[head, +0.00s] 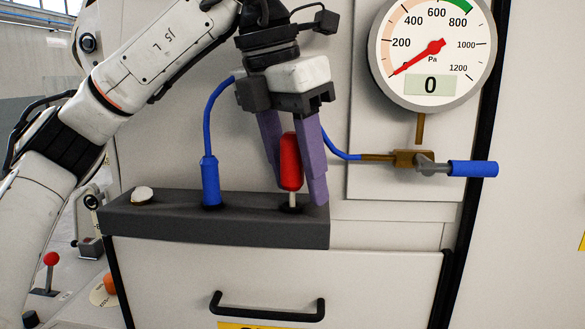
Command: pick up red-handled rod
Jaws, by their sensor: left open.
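The red-handled rod (290,163) stands upright in a hole in the dark grey holder block (230,232). A short pale piece of its shaft shows between the red handle and the hole. My left gripper (297,196) points down over it with its two purple fingers open. One finger is at the left of the red handle and partly behind it; the other is at its right. I cannot tell whether either finger touches the handle. My right gripper is not in view.
A blue probe (210,182) with a blue hose stands in the same block, left of the rod. A pressure gauge (432,50) and a blue-handled valve (472,169) are at the right. A drawer handle (267,308) is below. A red-knobbed lever (50,260) is at lower left.

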